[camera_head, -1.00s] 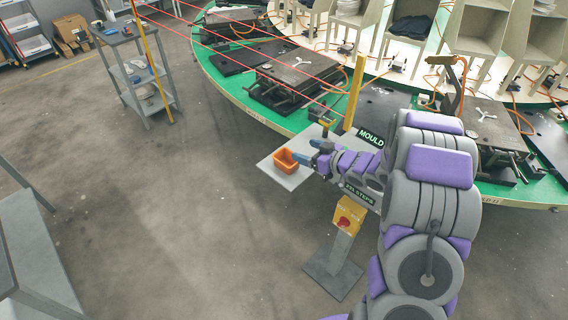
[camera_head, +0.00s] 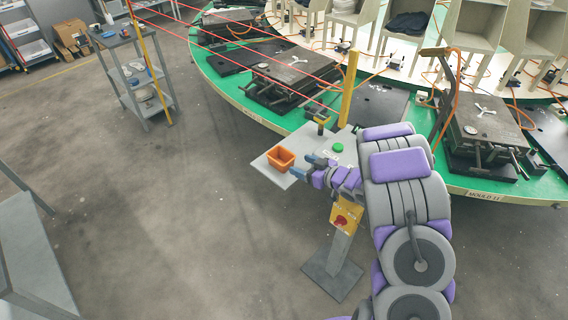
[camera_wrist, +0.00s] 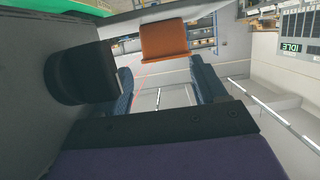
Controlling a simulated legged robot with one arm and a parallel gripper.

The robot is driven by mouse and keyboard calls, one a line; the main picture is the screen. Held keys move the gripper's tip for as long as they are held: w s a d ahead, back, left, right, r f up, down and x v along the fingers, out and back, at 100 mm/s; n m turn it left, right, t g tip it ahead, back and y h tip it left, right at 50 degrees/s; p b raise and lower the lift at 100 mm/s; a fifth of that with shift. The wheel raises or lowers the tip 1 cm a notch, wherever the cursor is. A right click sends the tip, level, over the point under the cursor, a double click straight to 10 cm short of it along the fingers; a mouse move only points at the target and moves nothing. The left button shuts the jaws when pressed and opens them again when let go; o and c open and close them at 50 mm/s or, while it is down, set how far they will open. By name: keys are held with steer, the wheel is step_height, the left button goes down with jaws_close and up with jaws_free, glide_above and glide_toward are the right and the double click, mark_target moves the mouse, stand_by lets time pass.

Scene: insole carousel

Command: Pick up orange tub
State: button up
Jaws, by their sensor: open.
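The orange tub (camera_head: 281,157) stands on the left part of a small grey shelf plate (camera_head: 267,168). My gripper (camera_head: 307,167) is open, with blue fingers pointing left at the tub from its right side. The fingers appear apart from the tub, and nothing shows between them. In the wrist view the tub (camera_wrist: 164,41) is at the upper middle, ahead of the gap between my dark blue fingers (camera_wrist: 166,82). My arm hides the right part of the plate and some of its stand.
A green button (camera_head: 337,148) and a yellow post (camera_head: 349,90) are close behind my gripper. A yellow box with a red button (camera_head: 345,216) is on the stand below. The green-edged carousel (camera_head: 262,118) is behind. Floor to the left is open, up to a grey trolley (camera_head: 133,75).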

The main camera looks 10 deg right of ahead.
mark_target(290, 161)
steer(key=a, duration=0.1)
steer(key=w+a, duration=0.2)
steer(key=shift+a+f, duration=0.1)
steer(key=shift+f, duration=0.15)
steer(key=w, duration=0.1)
steer(key=w+a+f+b, duration=0.1)
steer(key=w, duration=0.1)
steer(key=shift+w+a+f, duration=0.1)
steer(key=shift+a+f, duration=0.05)
steer(key=shift+f, duration=0.05)
steer(key=shift+w+a, duration=0.1)
steer(key=shift+w, duration=0.2)
steer(key=shift+a, duration=0.35)
steer(key=c, duration=0.7)
steer(key=shift+d, duration=0.25)
steer(key=shift+c, duration=0.3)
